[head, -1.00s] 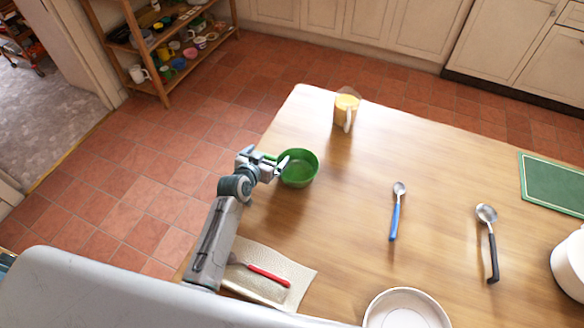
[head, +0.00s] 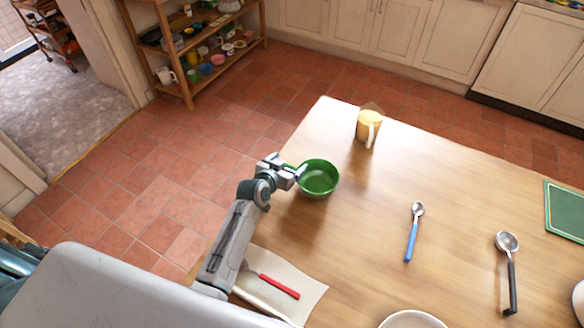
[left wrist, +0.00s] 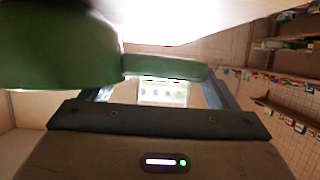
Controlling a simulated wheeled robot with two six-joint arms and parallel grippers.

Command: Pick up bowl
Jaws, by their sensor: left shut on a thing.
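A green bowl (head: 318,181) is upright at the left edge of the wooden table in the head view. My left gripper (head: 297,173) is shut on the bowl's near-left side. In the left wrist view the bowl (left wrist: 55,58) fills the upper left, and a green part of it reaches between the fingers of my left gripper (left wrist: 160,82). A shadow lies on the table below and left of the bowl; I cannot tell for sure whether its base is clear of the table. My right gripper is not in view.
A yellow mug-like cup (head: 368,124) stands beyond the bowl. A blue-handled spoon (head: 413,232) and a black-handled ladle (head: 509,262) lie to the right. A red-handled utensil (head: 278,285) lies on a pale cloth (head: 309,294) nearby. A white bowl (head: 412,318) is at the front.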

